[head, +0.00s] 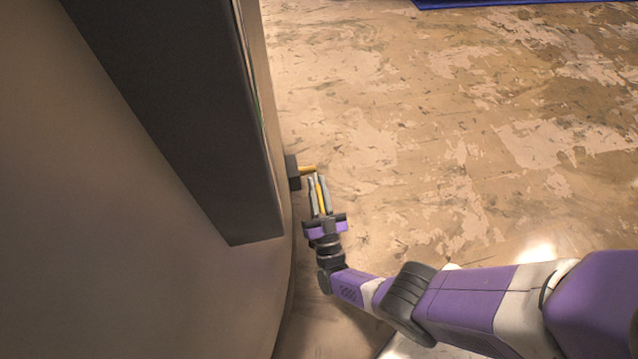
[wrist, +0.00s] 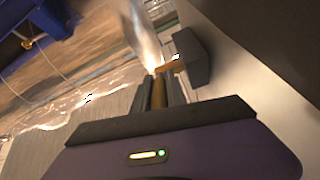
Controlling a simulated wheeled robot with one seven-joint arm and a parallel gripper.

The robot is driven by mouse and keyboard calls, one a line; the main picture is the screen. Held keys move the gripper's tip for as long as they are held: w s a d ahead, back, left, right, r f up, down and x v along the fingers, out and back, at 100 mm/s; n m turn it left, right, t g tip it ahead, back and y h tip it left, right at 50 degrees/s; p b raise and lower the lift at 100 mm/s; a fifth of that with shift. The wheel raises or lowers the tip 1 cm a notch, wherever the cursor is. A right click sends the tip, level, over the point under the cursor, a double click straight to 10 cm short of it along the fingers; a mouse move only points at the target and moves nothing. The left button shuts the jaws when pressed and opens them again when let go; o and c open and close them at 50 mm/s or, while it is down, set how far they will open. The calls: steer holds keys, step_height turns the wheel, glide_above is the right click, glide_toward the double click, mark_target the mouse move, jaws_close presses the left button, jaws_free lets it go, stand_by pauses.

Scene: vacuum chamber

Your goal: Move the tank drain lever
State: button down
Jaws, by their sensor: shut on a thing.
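The tank drain lever (head: 307,169) is a small yellow-orange handle. It sticks out from a dark block (head: 292,172) on the side of the large tank (head: 200,290). My gripper (head: 317,181) is shut on the lever, with the yellow handle running between its fingers. In the wrist view the lever (wrist: 160,92) lies between the two dark fingers, and its bent upper part reaches right to the dark block (wrist: 190,58). Much of the handle is hidden by the fingers.
A dark beam (head: 190,110) runs along the tank wall, up and left of the lever. The worn floor (head: 450,130) to the right is open. A blue object (head: 480,3) lies at the top edge, and a blue structure (wrist: 35,30) shows at the upper left of the wrist view.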

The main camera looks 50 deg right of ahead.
stand_by(0.5)
steer(key=c, duration=1.3)
jaws_free()
steer(key=shift+c, duration=0.2)
steer(key=shift+a, duration=0.1)
steer(key=shift+s+a+f, duration=0.2)
steer(key=shift+s+f, duration=0.05)
steer(key=shift+s, duration=0.05)
steer(key=s+a+p, duration=0.1)
steer(key=s+a, duration=0.5)
steer(key=s, duration=0.4)
steer(key=shift+s+a+p, duration=0.15)
steer(key=shift+a+p, duration=0.15)
steer(key=shift+a, duration=0.1)
steer(key=shift+f, duration=0.1)
